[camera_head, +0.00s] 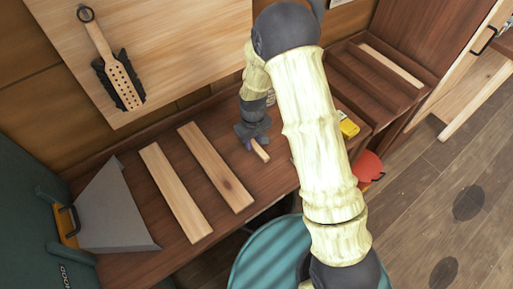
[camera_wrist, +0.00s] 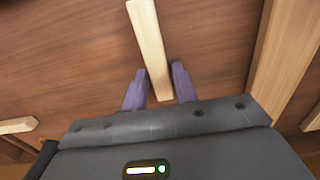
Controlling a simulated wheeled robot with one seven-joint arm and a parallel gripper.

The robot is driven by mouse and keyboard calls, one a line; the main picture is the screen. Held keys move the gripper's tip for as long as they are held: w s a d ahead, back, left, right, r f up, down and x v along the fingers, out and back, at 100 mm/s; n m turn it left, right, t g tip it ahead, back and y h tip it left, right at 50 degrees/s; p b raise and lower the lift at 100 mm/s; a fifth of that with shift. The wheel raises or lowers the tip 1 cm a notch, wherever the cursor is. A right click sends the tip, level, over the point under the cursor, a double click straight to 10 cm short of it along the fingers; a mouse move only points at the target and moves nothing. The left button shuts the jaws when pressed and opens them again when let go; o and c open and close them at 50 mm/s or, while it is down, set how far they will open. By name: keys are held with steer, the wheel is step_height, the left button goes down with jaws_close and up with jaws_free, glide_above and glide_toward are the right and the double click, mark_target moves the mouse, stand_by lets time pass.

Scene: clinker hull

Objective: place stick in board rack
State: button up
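The stick (camera_wrist: 150,40) is a narrow pale wooden strip on the brown bench top. In the head view its near end (camera_head: 261,154) shows just below my gripper (camera_head: 251,143). The wrist view shows my gripper's two purple fingers (camera_wrist: 159,78) on either side of the stick, near one end of it. The fingers look apart, with a narrow gap beside the stick. The board rack (camera_head: 352,78) is the slatted brown tray at the upper right. A pale strip (camera_head: 391,63) lies in its far part. My arm hides part of the bench between gripper and rack.
Two wider pale boards (camera_head: 175,192) (camera_head: 215,167) lie on the bench left of my gripper. A grey sheet-like piece (camera_head: 112,210) stands at the bench's left end. A yellow item (camera_head: 348,128) and a red round thing (camera_head: 368,167) are right of my arm.

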mark_target(254, 142)
jaws_close()
step_height(254, 142, up, 10)
steer(key=b, duration=0.1)
stand_by(0.4)
stand_by(0.4)
